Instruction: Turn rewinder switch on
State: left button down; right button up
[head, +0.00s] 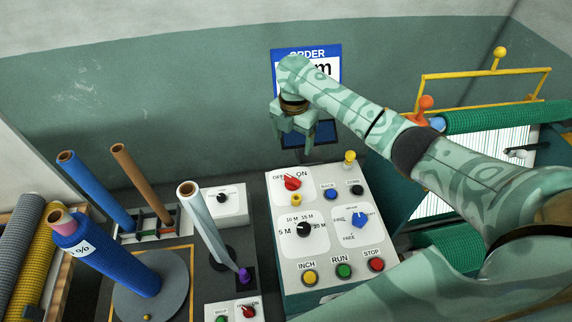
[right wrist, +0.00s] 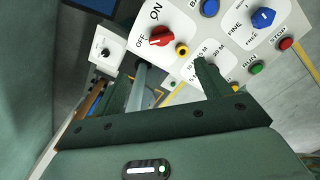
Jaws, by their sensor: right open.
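A red rotary switch (head: 292,183) sits at the upper left of the white control panel (head: 275,218), between the labels OFF and ON. It also shows in the right wrist view (right wrist: 160,36); which label it points at is hard to tell. My right gripper (head: 296,138) is open and empty, with its fingers pointing down. It hangs above and behind the panel's far edge, apart from the switch. In the right wrist view the switch lies beyond the gap between the fingertips (right wrist: 172,66). My left gripper is not in view.
The panel also bears a yellow knob (head: 297,201), a black dial (head: 303,229), a blue selector (head: 359,223) and several push buttons. Upright rolls, such as a silver one (head: 205,225), stand to the left. A smaller box with a red switch (head: 249,311) is at the bottom.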

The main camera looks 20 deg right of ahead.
jog(key=b, duration=0.2)
send_over(292, 178)
notch_tip(292, 178, down, 6)
notch_tip(292, 178, down, 9)
jog(key=b, duration=0.2)
jog(key=shift+b, duration=0.4)
jog(key=shift+f, duration=0.45)
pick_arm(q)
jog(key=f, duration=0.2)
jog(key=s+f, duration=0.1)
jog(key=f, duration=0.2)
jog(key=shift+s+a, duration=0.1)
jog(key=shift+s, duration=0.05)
pick_arm(e)
jog(key=c, duration=1)
